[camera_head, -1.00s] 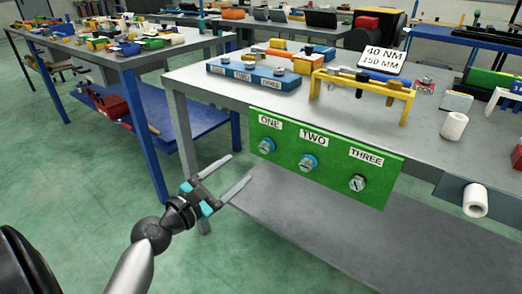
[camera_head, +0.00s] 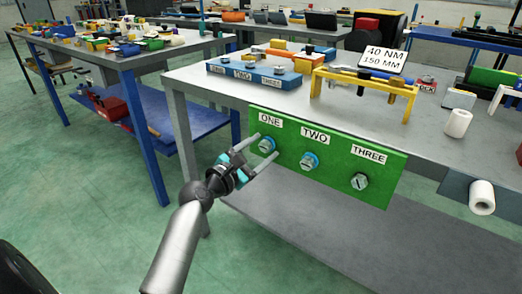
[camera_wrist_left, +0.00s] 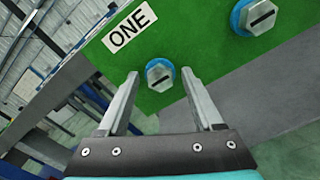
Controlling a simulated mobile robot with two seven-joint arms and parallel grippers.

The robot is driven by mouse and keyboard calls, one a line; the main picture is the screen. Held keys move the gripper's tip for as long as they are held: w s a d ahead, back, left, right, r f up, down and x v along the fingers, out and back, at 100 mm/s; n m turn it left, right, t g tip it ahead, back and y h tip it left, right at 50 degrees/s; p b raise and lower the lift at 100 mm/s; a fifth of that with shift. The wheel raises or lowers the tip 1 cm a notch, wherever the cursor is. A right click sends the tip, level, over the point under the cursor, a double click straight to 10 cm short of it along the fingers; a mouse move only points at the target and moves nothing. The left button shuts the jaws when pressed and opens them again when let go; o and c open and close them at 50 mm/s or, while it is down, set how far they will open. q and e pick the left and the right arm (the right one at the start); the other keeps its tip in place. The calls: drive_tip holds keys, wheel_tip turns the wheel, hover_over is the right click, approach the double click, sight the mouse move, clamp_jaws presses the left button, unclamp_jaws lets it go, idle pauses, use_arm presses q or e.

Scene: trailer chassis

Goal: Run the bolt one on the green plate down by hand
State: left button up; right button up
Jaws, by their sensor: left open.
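The green plate (camera_head: 335,168) hangs on the front of the grey workbench, with labels ONE, TWO and THREE. Bolt one (camera_head: 266,146) is a slotted hex head with a blue ring behind it, below the label ONE. My left gripper (camera_head: 266,151) is open, with its fingers pointing at the plate on either side of bolt one. In the left wrist view bolt one (camera_wrist_left: 160,74) shows between and just beyond the tips of the left gripper (camera_wrist_left: 161,78); I cannot tell whether they touch it. Bolt two (camera_head: 309,161) and bolt three (camera_head: 359,181) sit to its right. My right gripper is not in view.
On the bench stand a blue block (camera_head: 254,75) with labels, a yellow rack (camera_head: 361,84) and a sign (camera_head: 385,58) reading 40 NM, 150 MM. A grey lower shelf (camera_head: 330,240) lies under the plate. The floor to the left is clear.

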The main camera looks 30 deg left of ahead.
use_arm(q)
clamp_jaws()
idle(0.5)
